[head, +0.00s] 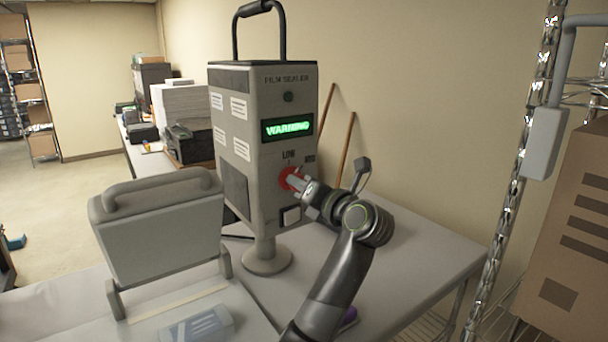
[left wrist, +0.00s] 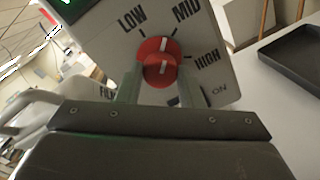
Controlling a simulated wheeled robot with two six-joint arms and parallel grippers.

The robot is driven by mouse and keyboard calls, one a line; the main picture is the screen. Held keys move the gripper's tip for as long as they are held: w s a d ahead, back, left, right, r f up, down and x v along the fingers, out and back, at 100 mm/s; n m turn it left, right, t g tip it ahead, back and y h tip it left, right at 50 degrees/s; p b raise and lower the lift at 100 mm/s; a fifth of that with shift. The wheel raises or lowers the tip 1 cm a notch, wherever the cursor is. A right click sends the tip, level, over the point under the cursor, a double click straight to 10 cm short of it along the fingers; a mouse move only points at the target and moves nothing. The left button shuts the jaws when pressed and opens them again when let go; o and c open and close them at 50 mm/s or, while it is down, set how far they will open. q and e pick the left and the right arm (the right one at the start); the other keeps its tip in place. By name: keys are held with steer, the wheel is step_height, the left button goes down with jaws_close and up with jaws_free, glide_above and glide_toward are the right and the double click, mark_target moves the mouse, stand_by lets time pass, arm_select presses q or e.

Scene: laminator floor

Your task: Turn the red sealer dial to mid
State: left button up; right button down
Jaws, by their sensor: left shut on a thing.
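The film sealer (head: 288,140) is a grey upright box on a round foot, with a lit green screen reading "WARMING". Its red dial (head: 289,179) is on the front face below the "LOW" label. My left gripper (head: 299,183) is at the dial and partly covers it. In the left wrist view the red dial (left wrist: 158,60) sits between the two fingers of my left gripper (left wrist: 157,82), which are shut on it. The dial's white mark points up and slightly right, between "LOW" and "MID". "HIGH" is at its right. My right gripper is not in view.
A grey laminator-like machine with a raised lid (head: 160,230) stands left of the sealer. A wire rack post (head: 515,180) and a cardboard box (head: 570,240) stand at the right. A dark tray (left wrist: 290,60) lies on the table. The tabletop right of the sealer is mostly clear.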

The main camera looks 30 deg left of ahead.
arm_select(q)
steer(key=shift+m+p, duration=1.15)
steer(key=shift+m, duration=0.15)
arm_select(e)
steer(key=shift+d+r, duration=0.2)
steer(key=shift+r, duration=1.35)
arm_select(q)
steer(key=o, duration=1)
steer(key=shift+c, duration=0.2)
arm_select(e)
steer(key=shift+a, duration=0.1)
